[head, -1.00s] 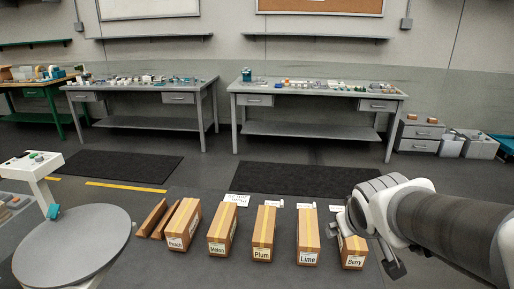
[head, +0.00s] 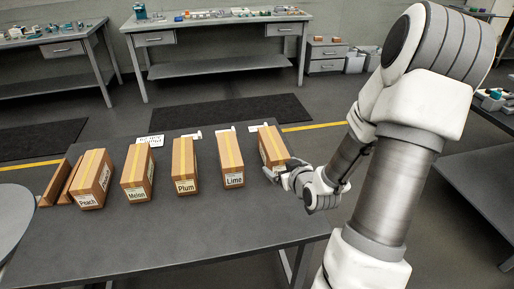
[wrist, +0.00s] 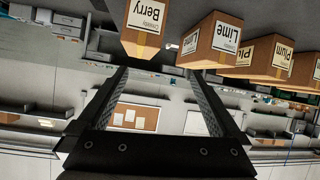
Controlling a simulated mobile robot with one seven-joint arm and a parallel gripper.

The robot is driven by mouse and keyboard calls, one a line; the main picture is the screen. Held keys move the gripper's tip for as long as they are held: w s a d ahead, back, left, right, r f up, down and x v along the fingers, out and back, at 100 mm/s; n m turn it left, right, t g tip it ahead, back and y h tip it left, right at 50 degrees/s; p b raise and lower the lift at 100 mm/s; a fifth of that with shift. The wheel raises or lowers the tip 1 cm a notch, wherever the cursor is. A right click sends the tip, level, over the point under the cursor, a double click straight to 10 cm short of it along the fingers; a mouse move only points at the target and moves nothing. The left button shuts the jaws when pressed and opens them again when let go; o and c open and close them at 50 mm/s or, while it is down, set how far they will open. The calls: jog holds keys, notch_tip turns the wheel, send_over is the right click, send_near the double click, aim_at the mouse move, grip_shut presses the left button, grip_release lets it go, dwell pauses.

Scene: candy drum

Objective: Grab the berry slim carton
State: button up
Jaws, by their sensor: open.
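The berry slim carton (head: 271,143) is a narrow brown box with a yellow tape strip, at the right end of the row on the grey table. Its label is hidden in the head view, but the wrist view shows the Berry label on the carton (wrist: 147,22), upside down. My gripper (head: 286,171) is at the carton's near end. In the wrist view my gripper (wrist: 155,72) is open, its two fingers apart with nothing between them. The carton lies just beyond the fingertips, roughly in line with the gap.
The lime carton (head: 231,158) stands to the left with clear table between. The plum (head: 185,164), melon (head: 137,172) and peach (head: 92,178) cartons continue the row. White cards (head: 150,141) lie behind. The table front (head: 200,235) is bare.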

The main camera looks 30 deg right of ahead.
jog(key=d+f+m, duration=0.1)
jog(key=f, duration=0.1)
jog(key=m+t+h+b, duration=0.1)
jog(key=t+h+b, duration=0.1)
jog(key=b, duration=0.1)
send_near(275, 149)
jog(key=x, duration=0.7)
jog(key=shift+d+f, duration=0.2)
jog(key=shift+d, duration=0.05)
jog(key=x, duration=0.2)
jog(key=f+x, duration=0.1)
jog(key=x, duration=0.1)
jog(key=shift+w+f, duration=0.1)
jog(key=shift+w, duration=0.35)
jog(key=c, duration=1.4)
jog(key=shift+d, duration=0.1)
jog(key=shift+c, duration=0.8)
